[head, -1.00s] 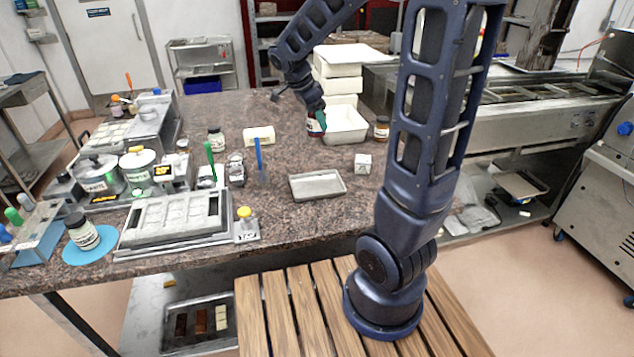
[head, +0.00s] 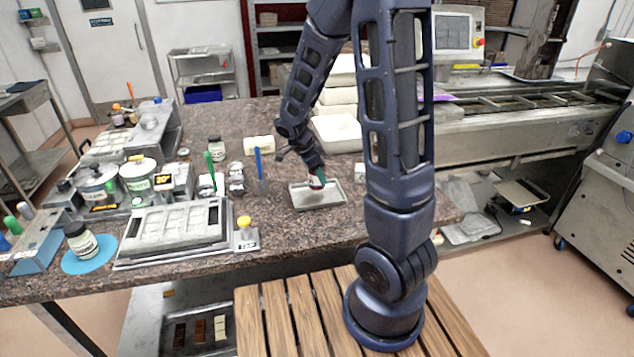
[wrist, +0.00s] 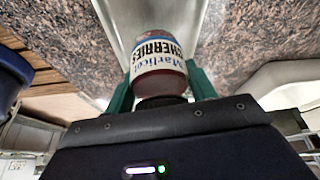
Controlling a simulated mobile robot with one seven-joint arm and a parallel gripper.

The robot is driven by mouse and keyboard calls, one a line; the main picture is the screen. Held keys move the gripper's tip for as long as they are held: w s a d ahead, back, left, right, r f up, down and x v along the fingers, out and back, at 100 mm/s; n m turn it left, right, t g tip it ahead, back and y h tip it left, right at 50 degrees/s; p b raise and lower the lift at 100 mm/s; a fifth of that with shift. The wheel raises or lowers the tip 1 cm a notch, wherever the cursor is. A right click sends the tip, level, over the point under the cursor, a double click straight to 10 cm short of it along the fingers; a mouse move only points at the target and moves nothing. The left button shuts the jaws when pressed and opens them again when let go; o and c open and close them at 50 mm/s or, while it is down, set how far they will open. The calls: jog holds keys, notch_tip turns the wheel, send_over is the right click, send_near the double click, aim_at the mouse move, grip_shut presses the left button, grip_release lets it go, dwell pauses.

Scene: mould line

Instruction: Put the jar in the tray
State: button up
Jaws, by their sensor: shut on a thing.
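The jar (wrist: 158,62), with a white label reading cherries and dark red contents, is between the two green fingers of my gripper (wrist: 160,90) in the wrist view. My gripper is shut on it. In the head view my gripper (head: 317,176) holds the jar (head: 316,182) over the shallow grey metal tray (head: 335,202), near its back middle. The tray also shows beyond the jar in the wrist view (wrist: 188,15). I cannot tell whether the jar's base touches the tray floor.
A small white block (head: 360,172) stands just right of the tray. White tubs (head: 338,135) stand behind. The counter in front of the tray is clear.

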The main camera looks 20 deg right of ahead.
jog(key=shift+f, duration=1.85)
jog(key=shift+f, duration=0.15)
jog(key=o, duration=1.1)
jog(key=shift+o, duration=0.2)
jog(key=w+v, duration=0.1)
jog(key=v, duration=1.1)
notch_tip(320, 180, up, 9)
jog(key=n+t+y, duration=0.1)
jog(key=n+y, duration=0.2)
jog(key=n, duration=0.4)
send_over(317, 181)
jog(key=s+d, duration=0.3)
jog(key=s, duration=0.2)
jog(key=s+d+r+n+t, duration=0.1)
jog(key=s+r+n, duration=0.2)
jog(key=s+n, duration=0.1)
jog(key=s+d+r+n+t+y, duration=0.1)
jog(key=s+d+r+n, duration=0.1)
jog(key=s+n, duration=0.3)
jog(key=shift+s+d+r+t+y, duration=0.3)
jog(key=shift+s+r+t, duration=0.15)
jog(key=shift+s, duration=0.65)
